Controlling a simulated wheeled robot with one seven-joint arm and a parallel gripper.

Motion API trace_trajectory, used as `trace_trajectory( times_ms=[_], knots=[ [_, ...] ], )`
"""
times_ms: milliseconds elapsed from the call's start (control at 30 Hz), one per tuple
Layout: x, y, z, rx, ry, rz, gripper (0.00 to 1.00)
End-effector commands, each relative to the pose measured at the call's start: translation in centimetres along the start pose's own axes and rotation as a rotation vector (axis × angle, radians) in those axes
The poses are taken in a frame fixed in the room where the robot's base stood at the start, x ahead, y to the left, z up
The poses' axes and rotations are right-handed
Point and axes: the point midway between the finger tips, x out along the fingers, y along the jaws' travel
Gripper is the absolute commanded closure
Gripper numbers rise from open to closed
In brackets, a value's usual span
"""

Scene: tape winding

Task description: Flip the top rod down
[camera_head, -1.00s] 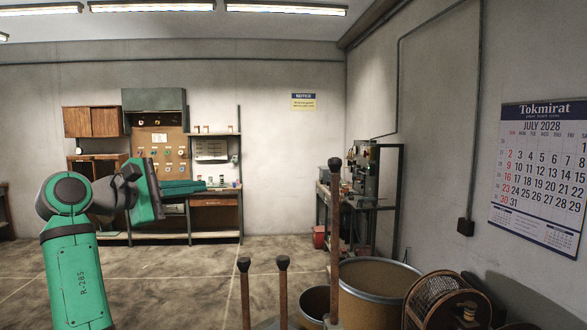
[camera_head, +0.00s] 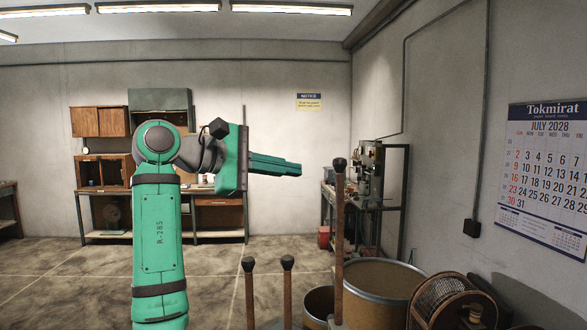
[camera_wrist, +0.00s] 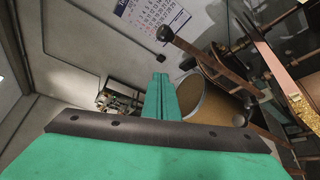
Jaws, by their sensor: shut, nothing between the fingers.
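The tallest brown rod (camera_head: 338,240) stands upright with a dark knob on its end, right of my gripper; it looks like the top rod. In the wrist view a rod with a dark knob (camera_wrist: 166,33) slants from upper middle to the right. Two shorter knobbed rods, one on the left (camera_head: 249,295) and one beside it (camera_head: 287,295), stand left of the tall rod. My gripper (camera_head: 299,169) is shut and empty, its green fingers pointing right at about the tall knob's height. The fingertips (camera_wrist: 160,77) look apart from the rods.
A large drum (camera_head: 381,290) and a smaller barrel (camera_head: 318,303) stand behind the rods. A wooden spool (camera_head: 442,302) is at lower right. A bench with a machine (camera_head: 368,180) stands farther back. The floor left of the rods is open.

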Motion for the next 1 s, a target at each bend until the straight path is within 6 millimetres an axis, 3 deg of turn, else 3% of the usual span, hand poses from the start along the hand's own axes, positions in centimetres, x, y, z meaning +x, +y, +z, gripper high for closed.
trace_trajectory(
  times_ms=[433, 700, 1000],
  knots=[
    [8.3, -0.1, 0.1, 0.000, -0.001, -0.002, 1.00],
    [6.8, 0.0, 3.3, 0.001, -0.001, 0.000, 1.00],
    [6.6, 0.0, 3.8, 0.000, -0.001, 0.000, 1.00]
  ],
)
